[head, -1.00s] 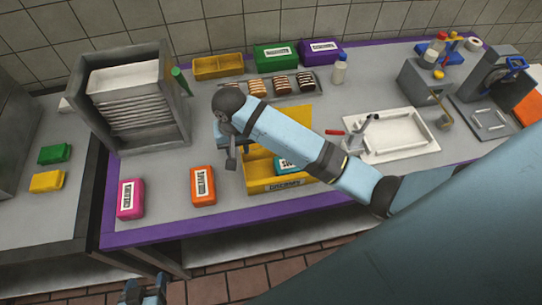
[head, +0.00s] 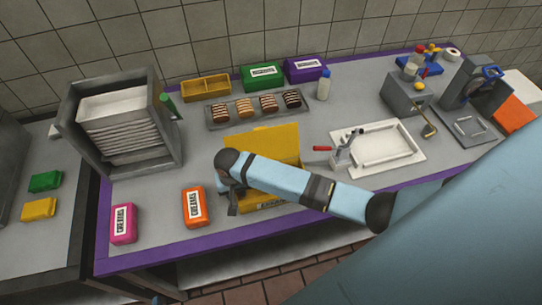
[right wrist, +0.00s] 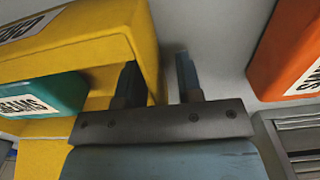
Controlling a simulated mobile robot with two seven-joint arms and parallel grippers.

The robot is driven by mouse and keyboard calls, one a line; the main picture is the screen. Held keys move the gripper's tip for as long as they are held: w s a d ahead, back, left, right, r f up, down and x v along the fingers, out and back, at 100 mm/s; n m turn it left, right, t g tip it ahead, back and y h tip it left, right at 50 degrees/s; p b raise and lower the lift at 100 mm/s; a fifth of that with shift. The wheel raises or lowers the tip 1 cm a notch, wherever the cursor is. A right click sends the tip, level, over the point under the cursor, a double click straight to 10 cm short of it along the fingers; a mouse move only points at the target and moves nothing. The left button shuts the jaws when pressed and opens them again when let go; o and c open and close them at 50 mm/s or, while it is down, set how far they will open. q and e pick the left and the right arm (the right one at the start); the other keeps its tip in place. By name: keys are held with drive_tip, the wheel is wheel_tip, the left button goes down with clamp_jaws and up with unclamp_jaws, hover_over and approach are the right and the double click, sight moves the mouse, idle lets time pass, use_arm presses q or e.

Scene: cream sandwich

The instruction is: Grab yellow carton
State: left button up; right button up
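The yellow carton (head: 265,140) stands open near the middle of the counter, its lid raised at the back. My right arm covers much of its front. My right gripper (head: 232,207) points down at the carton's left side. In the right wrist view, the right gripper (right wrist: 160,75) is open, with one finger over the inside of the yellow carton (right wrist: 100,40) and the other outside its wall. The wall lies between the fingers; contact cannot be told. A teal pack (right wrist: 45,95) is inside the carton. Only a sliver of my left gripper (head: 164,300) shows at the bottom edge.
An orange pack (head: 194,208) and a pink pack (head: 123,223) lie left of the carton. A tray of cream bars (head: 255,118) and a yellow divided box (head: 205,89) are behind it.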

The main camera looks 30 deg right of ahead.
drive_tip(key=shift+f, duration=0.15)
clamp_jaws()
